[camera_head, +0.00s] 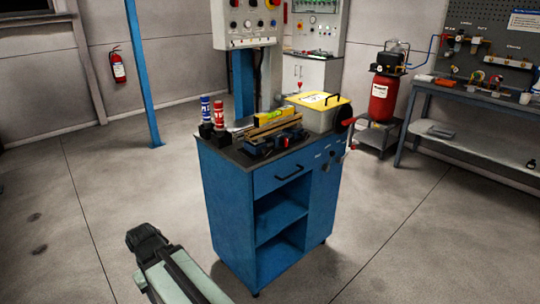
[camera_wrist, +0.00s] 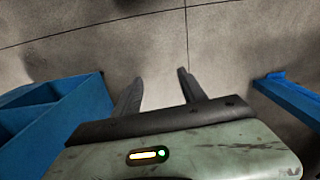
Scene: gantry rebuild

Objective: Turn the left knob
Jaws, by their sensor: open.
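A grey control panel (camera_head: 247,22) stands behind the workbench cart in the head view, cut off by the top edge. It carries several small dark round controls and a red button. Which of them is the left knob is too small to tell. My gripper (camera_wrist: 160,76) is open and empty in the wrist view, its two dark fingers apart over bare floor. In the head view my arm shows at the bottom, low in front of the cart and far from the panel. No knob shows in the wrist view.
A blue cart (camera_head: 232,205) stands between my arm and the panel. It bears a vise, a yellow level (camera_head: 273,116), two marker-like bottles and a yellow-lidded box (camera_head: 318,112). A blue post (camera_head: 142,75) stands left, a red compressor (camera_head: 382,98) right.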

